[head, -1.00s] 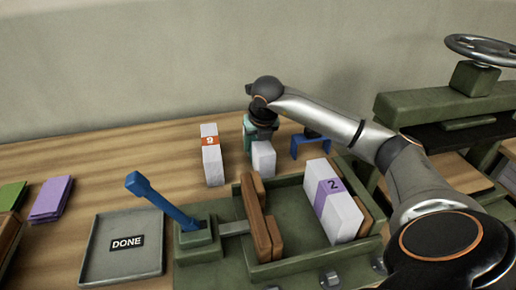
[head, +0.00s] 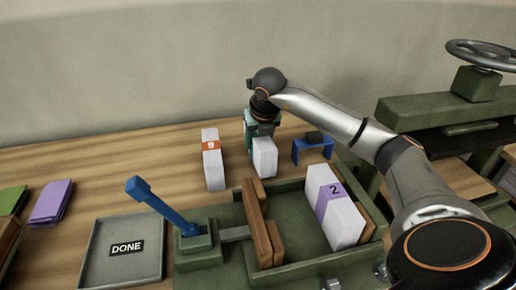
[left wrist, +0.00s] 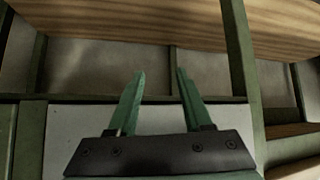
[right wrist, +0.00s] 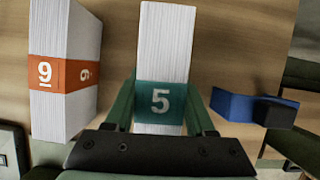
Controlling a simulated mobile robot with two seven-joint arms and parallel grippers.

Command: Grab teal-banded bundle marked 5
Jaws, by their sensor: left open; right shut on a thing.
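The teal-banded bundle marked 5 (right wrist: 160,70) is a white paper stack with a teal band, seen in the right wrist view. My right gripper (right wrist: 165,95) is shut on it, with a finger on each side of the band. In the head view my right gripper (head: 262,126) holds the white bundle (head: 265,160) upright behind the green tray; its band is hidden there. I cannot tell whether its bottom touches the table. My left gripper (left wrist: 160,78) is open and empty above a green frame in the left wrist view; it is not visible in the head view.
An orange-banded bundle marked 9 (head: 212,170) stands close left of the held bundle; a blue stand (head: 312,148) is close right. In front, the green tray (head: 292,268) holds a purple-banded bundle marked 2 (head: 335,208). A DONE tray (head: 150,268) and blue lever (head: 160,204) are left.

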